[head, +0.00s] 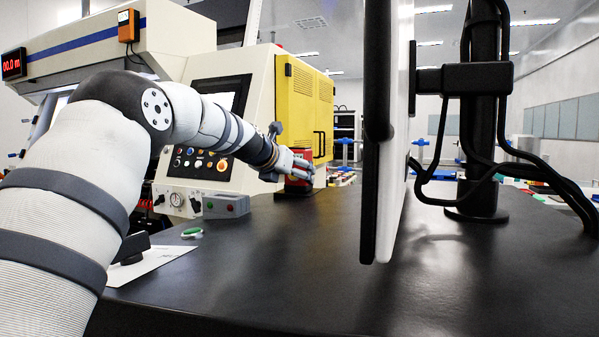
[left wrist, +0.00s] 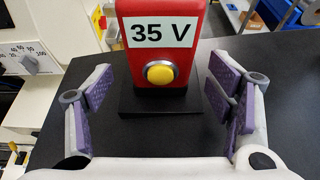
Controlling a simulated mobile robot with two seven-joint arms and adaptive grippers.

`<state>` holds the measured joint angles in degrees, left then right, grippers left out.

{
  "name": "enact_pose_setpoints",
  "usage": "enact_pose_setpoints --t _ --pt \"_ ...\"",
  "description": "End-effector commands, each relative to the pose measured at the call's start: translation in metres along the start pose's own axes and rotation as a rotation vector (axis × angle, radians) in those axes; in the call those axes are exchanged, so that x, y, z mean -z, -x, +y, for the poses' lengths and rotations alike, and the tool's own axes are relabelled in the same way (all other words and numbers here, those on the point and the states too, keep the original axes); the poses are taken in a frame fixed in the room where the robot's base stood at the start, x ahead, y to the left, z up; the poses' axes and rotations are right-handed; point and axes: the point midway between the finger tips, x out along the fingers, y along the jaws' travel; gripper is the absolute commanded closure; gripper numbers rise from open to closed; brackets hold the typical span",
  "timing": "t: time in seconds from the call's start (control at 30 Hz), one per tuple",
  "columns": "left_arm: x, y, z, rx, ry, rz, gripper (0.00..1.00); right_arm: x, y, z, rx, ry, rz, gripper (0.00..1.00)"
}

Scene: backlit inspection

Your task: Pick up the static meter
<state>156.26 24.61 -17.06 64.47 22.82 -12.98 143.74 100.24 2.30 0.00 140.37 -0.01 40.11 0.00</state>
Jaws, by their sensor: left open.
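The static meter (left wrist: 165,52) is a red upright block with a white "35 V" label and a round yellow button, standing on a black base. In the head view the static meter (head: 303,154) is at the far edge of the dark table, partly hidden by my left gripper (head: 288,166). In the left wrist view my left gripper (left wrist: 160,97) is open, its purple-padded fingers spread to either side of the meter's base and apart from it. Nothing is held. The meter's top is cut off in the wrist view. My right gripper is not in view.
A large monitor (head: 392,130) on a black stand (head: 482,150) rises right of my left arm. A machine control panel (head: 210,150) stands behind the arm. The table's front middle is clear.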

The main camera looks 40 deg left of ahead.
Motion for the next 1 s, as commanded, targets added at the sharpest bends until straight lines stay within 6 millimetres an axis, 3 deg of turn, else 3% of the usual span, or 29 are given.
enact_pose_setpoints --t 0.3,0.57,0.67,0.83,1.0 --pt "0.004 -0.053 -0.001 -0.002 -0.003 0.009 0.25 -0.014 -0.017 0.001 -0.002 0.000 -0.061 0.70" --pt "-0.004 -0.051 -0.001 0.000 0.000 -0.003 0.25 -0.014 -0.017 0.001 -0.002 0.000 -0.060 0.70" --pt "-0.005 -0.051 -0.001 0.000 0.001 -0.003 0.43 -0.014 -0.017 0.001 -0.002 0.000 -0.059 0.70" --pt "-0.004 -0.051 -0.001 0.000 0.000 -0.002 0.82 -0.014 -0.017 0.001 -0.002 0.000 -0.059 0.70" --pt "-0.005 -0.051 -0.001 0.000 0.000 -0.003 0.84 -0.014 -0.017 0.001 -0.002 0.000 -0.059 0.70"
